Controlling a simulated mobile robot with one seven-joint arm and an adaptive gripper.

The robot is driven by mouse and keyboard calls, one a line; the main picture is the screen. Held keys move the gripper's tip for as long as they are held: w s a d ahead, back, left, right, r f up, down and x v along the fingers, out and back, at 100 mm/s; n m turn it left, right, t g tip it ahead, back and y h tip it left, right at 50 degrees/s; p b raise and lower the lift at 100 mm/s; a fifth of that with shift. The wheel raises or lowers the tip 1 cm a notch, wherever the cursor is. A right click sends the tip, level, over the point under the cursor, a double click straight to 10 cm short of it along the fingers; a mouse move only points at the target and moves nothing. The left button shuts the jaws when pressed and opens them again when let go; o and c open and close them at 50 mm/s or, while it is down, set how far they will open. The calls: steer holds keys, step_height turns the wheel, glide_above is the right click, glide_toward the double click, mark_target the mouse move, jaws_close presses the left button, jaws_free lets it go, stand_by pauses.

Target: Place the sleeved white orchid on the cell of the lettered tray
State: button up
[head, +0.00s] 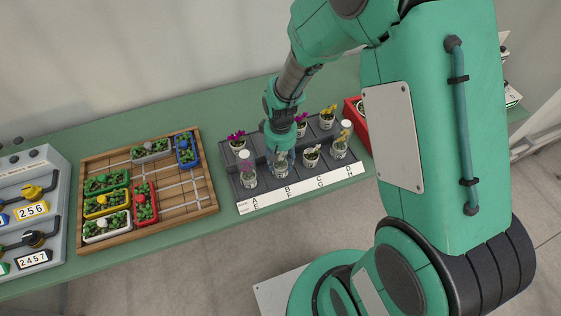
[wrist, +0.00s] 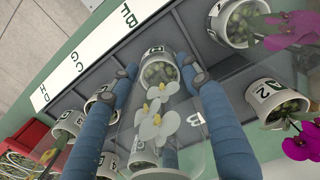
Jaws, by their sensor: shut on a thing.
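The sleeved white orchid stands between my gripper's fingers in the wrist view, with white blooms (wrist: 155,125) and a white pot (wrist: 155,68) in a clear sleeve. My gripper (wrist: 158,78) is shut on it. In the head view my gripper (head: 281,146) points down, and the sleeved orchid (head: 281,163) is partly hidden below it. It is at the front row of the dark lettered tray (head: 266,184), in the column marked B and F. I cannot tell whether the pot touches the cell floor.
A red crate (head: 353,113) stands right of the tray. A wooden tray (head: 184,214) with planters is left, beyond a green bench strip.

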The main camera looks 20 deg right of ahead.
steer(key=shift+f, duration=0.2)
steer(key=o, duration=1.3)
steer(key=shift+r, duration=0.2)
step_height(320, 180, up, 12)
steer(key=p, duration=0.3)
steer(key=shift+r, duration=0.1)
